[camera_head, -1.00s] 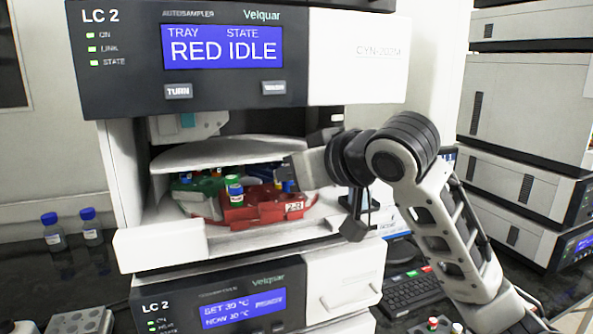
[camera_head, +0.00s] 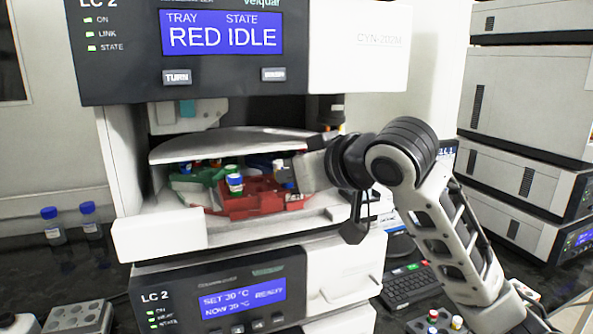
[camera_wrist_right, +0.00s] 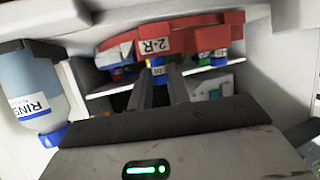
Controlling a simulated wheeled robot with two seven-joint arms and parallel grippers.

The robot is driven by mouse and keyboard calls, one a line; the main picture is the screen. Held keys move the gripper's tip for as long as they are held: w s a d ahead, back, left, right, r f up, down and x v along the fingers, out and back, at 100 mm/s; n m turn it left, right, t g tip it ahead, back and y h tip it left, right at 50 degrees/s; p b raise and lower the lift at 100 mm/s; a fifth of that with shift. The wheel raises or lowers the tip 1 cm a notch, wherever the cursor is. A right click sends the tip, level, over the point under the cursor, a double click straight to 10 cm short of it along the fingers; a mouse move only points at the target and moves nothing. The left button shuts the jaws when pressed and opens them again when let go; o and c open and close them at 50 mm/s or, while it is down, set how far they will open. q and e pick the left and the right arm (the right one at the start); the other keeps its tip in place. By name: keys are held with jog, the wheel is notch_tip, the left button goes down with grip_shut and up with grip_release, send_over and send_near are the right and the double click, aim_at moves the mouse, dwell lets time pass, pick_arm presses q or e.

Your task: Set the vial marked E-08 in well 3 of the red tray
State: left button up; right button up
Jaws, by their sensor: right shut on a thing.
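The red tray (camera_head: 250,208) sits inside the open autosampler bay, its front wall facing me. My right gripper (camera_head: 287,172) reaches into the bay from the right, over the tray's right part. It is shut on a small vial (camera_head: 277,166) with a pale body, whose marking I cannot read. In the right wrist view my fingers (camera_wrist_right: 160,84) close at this vial (camera_wrist_right: 157,68), near the red tray (camera_wrist_right: 185,40) and its tag reading 2-R. Whether the vial's base touches a well is hidden. My left gripper is not in view.
A green tray (camera_head: 190,180) adjoins the red one on the left, with several vials. A pale round cover (camera_head: 225,146) overhangs both. A rinse bottle (camera_wrist_right: 30,95) shows at the left in the right wrist view. The display (camera_head: 222,33) reads RED IDLE.

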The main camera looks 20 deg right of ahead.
dwell(0.4)
jog(key=o, duration=0.8)
jog(key=shift+o, duration=0.2)
